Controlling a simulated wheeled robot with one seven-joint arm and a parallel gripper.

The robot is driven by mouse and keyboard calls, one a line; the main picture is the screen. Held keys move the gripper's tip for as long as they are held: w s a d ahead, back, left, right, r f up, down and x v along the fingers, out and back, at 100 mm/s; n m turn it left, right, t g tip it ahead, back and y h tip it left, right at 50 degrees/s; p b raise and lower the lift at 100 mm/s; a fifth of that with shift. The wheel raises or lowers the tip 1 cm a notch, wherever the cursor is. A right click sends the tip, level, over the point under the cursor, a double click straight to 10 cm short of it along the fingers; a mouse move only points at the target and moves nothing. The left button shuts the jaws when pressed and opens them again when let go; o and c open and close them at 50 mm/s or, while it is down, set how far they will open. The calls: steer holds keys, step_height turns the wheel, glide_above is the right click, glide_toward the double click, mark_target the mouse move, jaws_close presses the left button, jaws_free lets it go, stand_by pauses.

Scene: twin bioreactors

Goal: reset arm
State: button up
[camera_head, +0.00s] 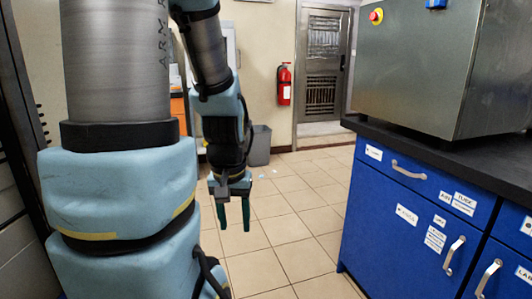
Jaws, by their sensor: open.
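My arm fills the left part of the head view, with blue padded links and grey cylinder sections. My gripper (234,215) hangs at the arm's end, left of the picture's middle, with its dark green fingers pointing down. The two fingers stand apart with tile floor showing between them. My gripper is open and empty, and touches nothing that I can see.
A blue cabinet (382,228) with a black worktop (418,145) stands on the right, bearing a steel box (415,75). The tile floor (285,228) is clear between. A fire extinguisher (284,84), a grey bin (259,147) and a metal door (324,62) stand behind.

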step_height(320, 180, up, 17)
steer(key=p, duration=1.5)
steer(key=shift+w+r+p, duration=0.2)
steer(key=shift+p, duration=0.1)
steer(key=shift+d, duration=0.15)
